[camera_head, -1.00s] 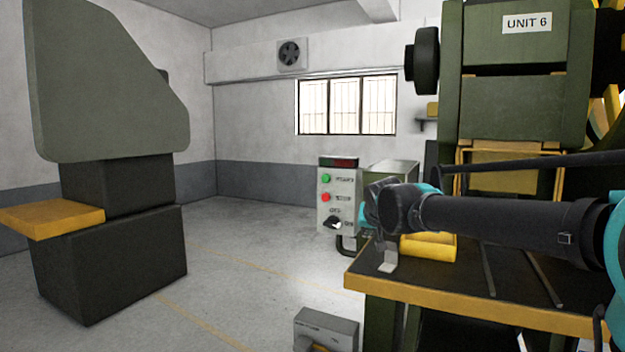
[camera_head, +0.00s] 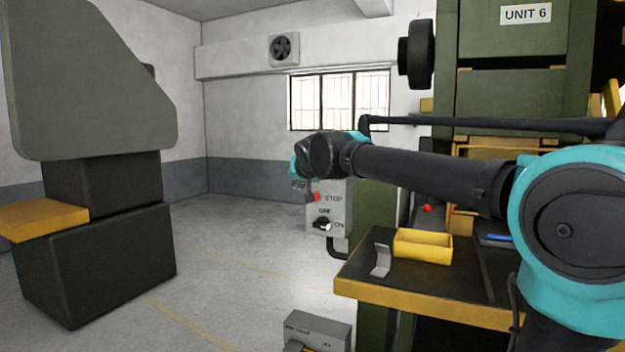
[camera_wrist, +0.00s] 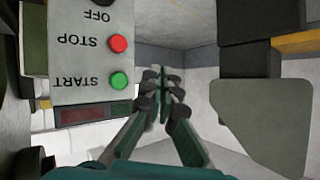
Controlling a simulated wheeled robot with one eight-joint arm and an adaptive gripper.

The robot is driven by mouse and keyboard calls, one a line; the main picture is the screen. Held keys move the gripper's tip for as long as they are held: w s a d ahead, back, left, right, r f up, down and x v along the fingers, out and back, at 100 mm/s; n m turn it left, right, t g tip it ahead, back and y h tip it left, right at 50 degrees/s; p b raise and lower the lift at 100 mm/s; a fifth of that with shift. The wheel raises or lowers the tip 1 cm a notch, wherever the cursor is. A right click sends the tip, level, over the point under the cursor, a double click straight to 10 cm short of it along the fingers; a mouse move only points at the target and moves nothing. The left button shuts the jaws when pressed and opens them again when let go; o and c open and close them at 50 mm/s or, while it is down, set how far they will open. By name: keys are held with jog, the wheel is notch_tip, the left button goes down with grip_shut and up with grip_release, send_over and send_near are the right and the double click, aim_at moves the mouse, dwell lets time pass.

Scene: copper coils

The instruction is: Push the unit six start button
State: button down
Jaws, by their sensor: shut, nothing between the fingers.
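The control box (camera_wrist: 85,15) shows upside down at the upper left of the wrist view. Its green button marked START (camera_wrist: 119,80) is beside the red STOP button (camera_wrist: 119,43). My gripper (camera_wrist: 160,76) is shut and empty, its fingertips just right of the START button in the picture. I cannot tell how far they are from the button face. In the head view my wrist covers the upper part of the box (camera_head: 343,207). The START button is hidden there; the red STOP button (camera_head: 314,197) shows below my wrist.
The green press with the UNIT 6 sign (camera_head: 525,14) stands at the right. Its table (camera_head: 380,288) holds a yellow bin (camera_head: 423,246) and a metal bracket (camera_head: 381,261). Another machine (camera_head: 95,250) stands at the left. The floor between is mostly open, with a grey box (camera_head: 317,330) in front.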

jog(key=shift+w, duration=0.1)
jog(key=w+d, duration=0.3)
jog(key=w, duration=0.5)
jog(key=shift+w+d, duration=0.15)
jog(key=shift+w, duration=0.05)
dwell(1.5)
jog(key=shift+w, duration=0.2)
jog(key=shift+w+d, duration=0.25)
jog(key=shift+w, duration=0.25)
dwell(0.8)
dwell(0.3)
jog(key=shift+s+a, duration=0.35)
jog(key=shift+s, duration=0.55)
